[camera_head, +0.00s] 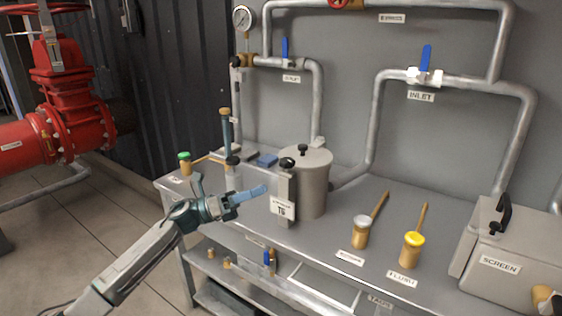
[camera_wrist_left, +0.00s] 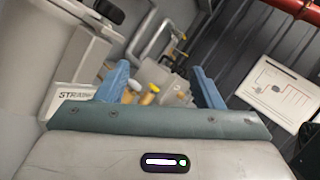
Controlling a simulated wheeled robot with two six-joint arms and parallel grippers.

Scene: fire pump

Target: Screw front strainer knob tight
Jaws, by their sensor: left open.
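The strainer is a grey cylinder (camera_head: 314,185) with a flat lid on the bench. A black knob (camera_head: 287,163) tops an upright grey bracket at its front, above a white label (camera_head: 283,208). A second black knob (camera_head: 302,148) sits on the lid. My left gripper (camera_head: 262,191) is open and empty, just left of the bracket and lower than its knob. In the left wrist view its two blue fingers (camera_wrist_left: 160,82) are spread, with the strainer body (camera_wrist_left: 50,45) and its label (camera_wrist_left: 76,97) at left. I see no knob between the fingers. My right gripper is not in view.
A green-capped valve (camera_head: 185,160) stands at the bench's left end. Pipes with blue levers (camera_head: 426,58) rise behind.

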